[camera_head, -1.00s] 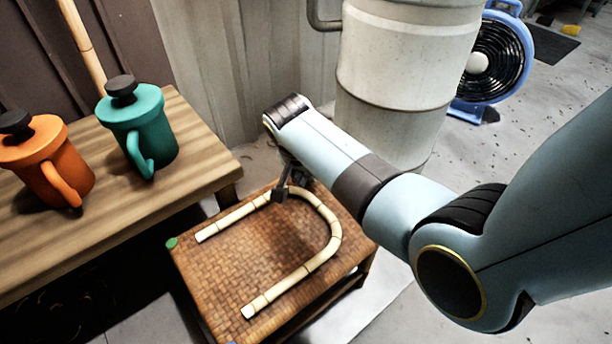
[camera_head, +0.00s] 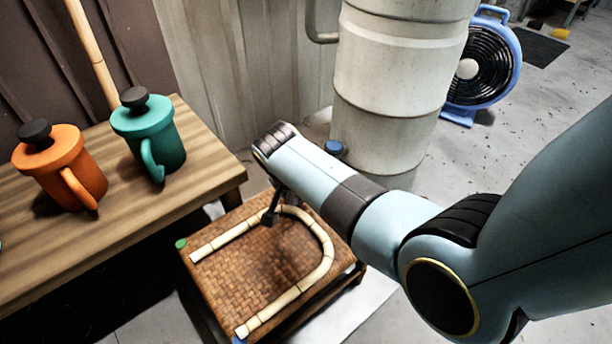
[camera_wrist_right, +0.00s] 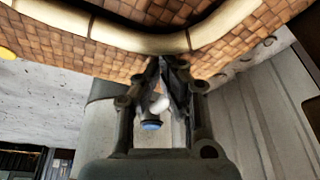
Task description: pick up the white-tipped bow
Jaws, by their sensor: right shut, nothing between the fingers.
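The bow (camera_head: 327,252) is a pale, jointed U-shaped rattan piece lying flat on a woven stool (camera_head: 250,270). Its curve is at the right and its two pale ends point left. My right gripper (camera_head: 268,220) points down at the upper side of the bow, close to the curve, and overlaps it in the head view. In the right wrist view the gripper's fingertips (camera_wrist_right: 166,62) are together and empty, beside the bow's curve (camera_wrist_right: 160,42). I cannot tell whether they touch it. My left gripper is out of view.
A wooden table (camera_head: 60,245) with an orange mug (camera_head: 62,170) and a teal mug (camera_head: 150,135) stands left of the stool. A large pale barrel (camera_head: 395,90) stands behind my right arm. A blue fan (camera_head: 482,60) is further back.

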